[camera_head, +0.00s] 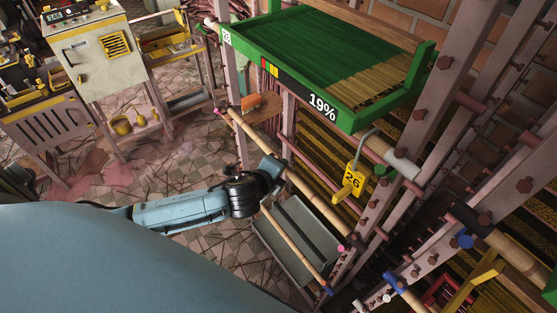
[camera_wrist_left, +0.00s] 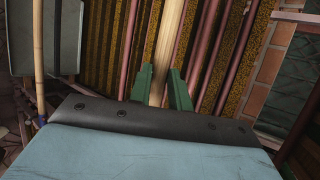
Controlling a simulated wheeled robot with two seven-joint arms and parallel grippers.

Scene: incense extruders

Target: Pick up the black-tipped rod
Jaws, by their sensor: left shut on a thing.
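My left gripper (camera_head: 277,168) reaches in from the left to a long pale bamboo rod (camera_head: 316,201), which slants down along the front of the rack. In the left wrist view, the green fingers of my left gripper (camera_wrist_left: 161,88) are shut on the pale rod (camera_wrist_left: 171,38), one on each side. Its tip is not in that view. Another thick rod with a black end (camera_head: 510,251) lies at the lower right, away from the gripper. My right gripper is not in view.
A thinner blue-tipped rod (camera_head: 295,246) slants below, by a grey trough (camera_head: 280,240). A green tray (camera_head: 350,98) marked 19% sits above on the rack. Rack posts (camera_head: 405,130) stand close on the right.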

